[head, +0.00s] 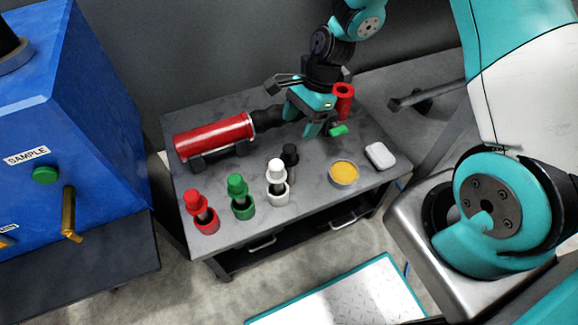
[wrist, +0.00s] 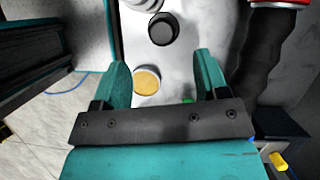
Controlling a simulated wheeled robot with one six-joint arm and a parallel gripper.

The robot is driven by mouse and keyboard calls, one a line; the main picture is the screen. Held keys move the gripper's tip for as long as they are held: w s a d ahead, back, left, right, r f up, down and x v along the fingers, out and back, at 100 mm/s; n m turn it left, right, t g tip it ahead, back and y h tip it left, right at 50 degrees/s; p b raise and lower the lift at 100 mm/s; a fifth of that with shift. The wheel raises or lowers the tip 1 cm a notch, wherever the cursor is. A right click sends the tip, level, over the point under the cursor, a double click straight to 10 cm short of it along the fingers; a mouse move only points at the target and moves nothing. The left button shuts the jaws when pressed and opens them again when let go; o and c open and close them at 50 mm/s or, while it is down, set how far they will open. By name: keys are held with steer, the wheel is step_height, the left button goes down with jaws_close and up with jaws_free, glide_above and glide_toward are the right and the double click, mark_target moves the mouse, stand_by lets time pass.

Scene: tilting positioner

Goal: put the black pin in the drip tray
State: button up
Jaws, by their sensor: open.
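The black pin (head: 290,151) stands upright on the grey table, just behind the white pin. In the wrist view the black pin (wrist: 162,28) shows from above as a dark round shape, beyond my fingertips. My gripper (head: 318,128) is above the table, to the right of the black pin and apart from it. In the wrist view my gripper (wrist: 163,68) has its fingers wide apart with nothing held between them. A teal-rimmed tray with a patterned metal plate (head: 345,296) lies low in front of the table; it looks like the drip tray, but I cannot be sure.
White (head: 277,175), green (head: 238,190) and red (head: 197,205) pins stand in collars nearby. A dish with yellow contents (head: 343,173) and a white block (head: 381,156) are at right. A red cylinder (head: 214,136) lies behind. A green piece (head: 338,130) is beside my gripper.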

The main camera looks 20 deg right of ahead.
mark_target(289, 148)
steer(key=b+x, duration=0.2)
steer(key=x, duration=0.6)
steer(key=shift+f, duration=0.3)
steer(key=shift+r, duration=0.1)
jaws_close()
